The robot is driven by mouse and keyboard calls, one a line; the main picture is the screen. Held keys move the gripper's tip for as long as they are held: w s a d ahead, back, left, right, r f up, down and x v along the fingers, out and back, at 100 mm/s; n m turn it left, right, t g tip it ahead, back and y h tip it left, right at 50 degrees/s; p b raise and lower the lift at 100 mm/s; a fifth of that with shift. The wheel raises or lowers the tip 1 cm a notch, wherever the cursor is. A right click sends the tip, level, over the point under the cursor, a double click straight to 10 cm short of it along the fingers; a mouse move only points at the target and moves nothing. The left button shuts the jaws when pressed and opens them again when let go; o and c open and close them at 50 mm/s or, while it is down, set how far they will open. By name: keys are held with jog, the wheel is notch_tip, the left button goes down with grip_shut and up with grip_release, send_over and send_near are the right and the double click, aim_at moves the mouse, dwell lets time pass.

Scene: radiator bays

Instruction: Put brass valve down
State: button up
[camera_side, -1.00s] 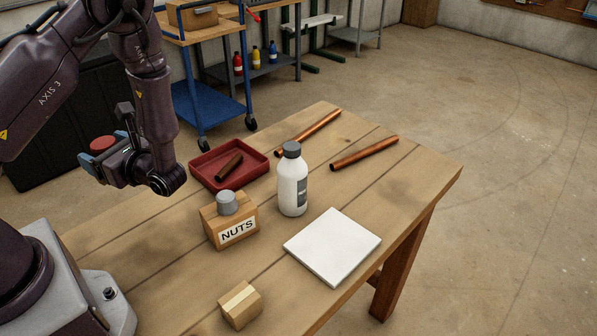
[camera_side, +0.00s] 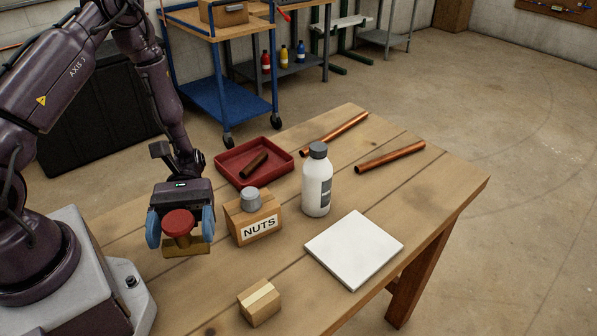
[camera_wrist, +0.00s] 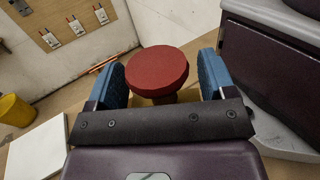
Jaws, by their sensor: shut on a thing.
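The brass valve (camera_side: 186,246) has a round red handle (camera_side: 178,223) on top and a yellowish body below. My gripper (camera_side: 180,228) is shut on it, with a blue finger on each side, to the left of the NUTS box. The valve is roughly upright. I cannot tell whether its base touches the table. In the wrist view the red handle (camera_wrist: 157,72) sits between the blue fingers and hides most of the body.
The NUTS box (camera_side: 261,227) with a grey cap (camera_side: 250,199) on top is just right of my gripper. A white bottle (camera_side: 317,187), a red tray (camera_side: 228,161), a white plate (camera_side: 354,249), a small carton (camera_side: 259,303) and copper pipes (camera_side: 390,157) share the table. Bare wood lies between my gripper and the carton.

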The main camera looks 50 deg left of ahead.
jog(key=w+a+r+n+t+y, duration=0.25)
jog(key=w+n+t, duration=0.35)
jog(key=w+t, duration=0.3)
jog(key=w+a+r+n+t+y, duration=0.2)
jog(key=w+a+n+t+y, duration=0.1)
jog(key=w+n+t, duration=0.5)
jog(key=w+a+r+n+t+y, duration=0.25)
jog(key=w+n+t, duration=0.25)
jog(key=w+t, duration=0.4)
jog(key=shift+y, duration=0.4)
jog(key=shift+w+a+f, duration=0.15)
jog(key=shift+w+f, duration=2.15)
jog(key=shift+w, duration=0.05)
jog(key=shift+w+a+f, duration=0.2)
jog(key=shift+w+f, duration=2.05)
jog(key=shift+w, duration=0.1)
jog(key=shift+w+a+f, duration=0.15)
jog(key=shift+w+f, duration=2.15)
jog(key=shift+w, duration=0.05)
jog(key=shift+f, duration=0.1)
jog(key=shift+f, duration=0.4)
jog(key=shift+f, duration=0.1)
